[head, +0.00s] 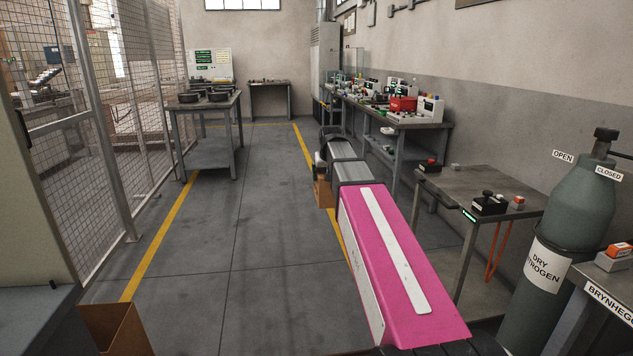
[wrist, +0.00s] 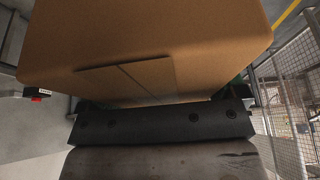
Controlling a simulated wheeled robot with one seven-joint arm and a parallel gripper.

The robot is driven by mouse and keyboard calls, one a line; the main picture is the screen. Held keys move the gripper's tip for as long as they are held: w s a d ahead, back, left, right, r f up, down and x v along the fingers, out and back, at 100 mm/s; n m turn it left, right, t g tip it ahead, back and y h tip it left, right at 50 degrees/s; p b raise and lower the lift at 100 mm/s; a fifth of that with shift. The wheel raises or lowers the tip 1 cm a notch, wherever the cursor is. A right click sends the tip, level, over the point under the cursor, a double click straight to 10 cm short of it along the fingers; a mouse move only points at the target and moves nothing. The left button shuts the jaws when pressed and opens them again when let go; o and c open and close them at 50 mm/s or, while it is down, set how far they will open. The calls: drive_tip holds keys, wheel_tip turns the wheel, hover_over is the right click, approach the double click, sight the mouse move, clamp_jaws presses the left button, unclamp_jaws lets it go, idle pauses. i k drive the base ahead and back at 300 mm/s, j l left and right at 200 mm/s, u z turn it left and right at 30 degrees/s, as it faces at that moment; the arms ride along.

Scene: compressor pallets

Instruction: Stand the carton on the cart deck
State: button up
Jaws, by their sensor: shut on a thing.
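My gripper (wrist: 162,108) is shut on the brown carton (wrist: 150,45), which fills the upper part of the wrist view. The carton's side with a square flap or patch faces the wrist camera, and its far side is hidden. In the head view a small part of the carton (head: 323,193) shows left of the far end of my pink arm. My gripper is mostly hidden there behind my arm. The carton appears held in the air above the floor. I cannot make out a cart deck with certainty in either view.
A metal table (head: 206,105) with dark round parts stands at the far left. A cluttered workbench (head: 400,118) lines the right wall. A smaller table (head: 482,190) and a nitrogen cylinder (head: 555,240) are nearer right. Mesh fencing (head: 120,110) runs along the left. The middle floor is clear.

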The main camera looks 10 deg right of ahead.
sight(481, 186)
drive_tip(key=i, duration=0.65)
drive_tip(key=i+z, duration=0.2)
drive_tip(key=z, duration=0.2)
drive_tip(key=i+j+z, duration=0.15)
drive_tip(key=z, duration=0.3)
drive_tip(key=i+j+z, duration=0.15)
drive_tip(key=z, duration=0.25)
drive_tip(key=i+j+z, duration=0.2)
drive_tip(key=z, duration=0.25)
drive_tip(key=i+j+z, duration=0.1)
drive_tip(key=j+z, duration=0.3)
drive_tip(key=i+j+z, duration=0.1)
drive_tip(key=z, duration=0.35)
drive_tip(key=i+l, duration=0.15)
drive_tip(key=i, duration=0.15)
